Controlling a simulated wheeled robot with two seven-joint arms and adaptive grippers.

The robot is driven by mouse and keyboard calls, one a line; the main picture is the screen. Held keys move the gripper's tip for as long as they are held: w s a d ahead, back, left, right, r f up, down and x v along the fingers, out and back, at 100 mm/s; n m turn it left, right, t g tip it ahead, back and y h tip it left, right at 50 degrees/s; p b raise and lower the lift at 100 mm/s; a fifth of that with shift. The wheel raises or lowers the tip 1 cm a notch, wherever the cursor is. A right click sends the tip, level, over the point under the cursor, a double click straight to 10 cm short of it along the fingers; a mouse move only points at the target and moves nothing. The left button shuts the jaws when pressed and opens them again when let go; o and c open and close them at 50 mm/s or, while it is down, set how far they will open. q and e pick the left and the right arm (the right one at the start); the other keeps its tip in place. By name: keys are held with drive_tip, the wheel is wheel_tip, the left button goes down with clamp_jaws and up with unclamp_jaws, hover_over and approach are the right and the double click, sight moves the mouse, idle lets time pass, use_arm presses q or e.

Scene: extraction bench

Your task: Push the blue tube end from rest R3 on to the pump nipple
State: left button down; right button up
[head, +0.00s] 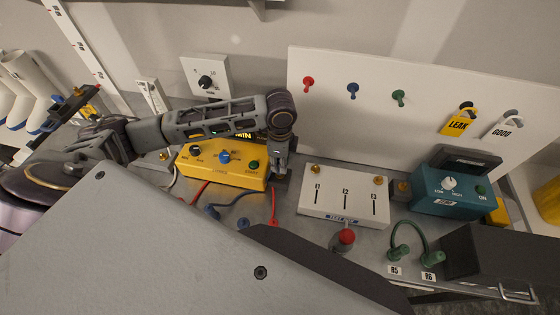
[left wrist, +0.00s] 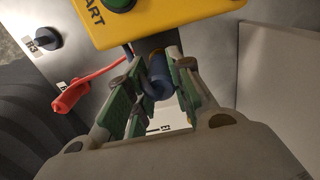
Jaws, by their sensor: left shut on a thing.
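My left gripper (head: 281,172) points down at the right end of the yellow START box (head: 222,165). In the left wrist view its green-padded fingers (left wrist: 155,95) are shut on the blue tube end (left wrist: 160,80). A small brownish, brass-like part (left wrist: 174,51) shows just beyond the tube end, beside the yellow box. I cannot tell whether the two touch or whether this is the pump nipple. Rest R3 (left wrist: 47,40) is a dark post beside its label, with no tube end on it. My right gripper is out of view.
A red tube end (left wrist: 72,95) lies near the fingers. The white E1–E3 box (head: 343,207) stands close on the right. Farther right are the teal box (head: 428,201) and a green tube (head: 412,226) at R5 and R6. A white peg panel (head: 425,75) stands behind.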

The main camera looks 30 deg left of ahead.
use_arm(q)
drive_tip(key=shift+f, duration=0.6)
drive_tip(key=c, duration=1.2)
unclamp_jaws()
drive_tip(key=shift+r, duration=0.1)
drive_tip(key=shift+r, duration=5.95)
drive_tip(key=shift+s+f, duration=0.1)
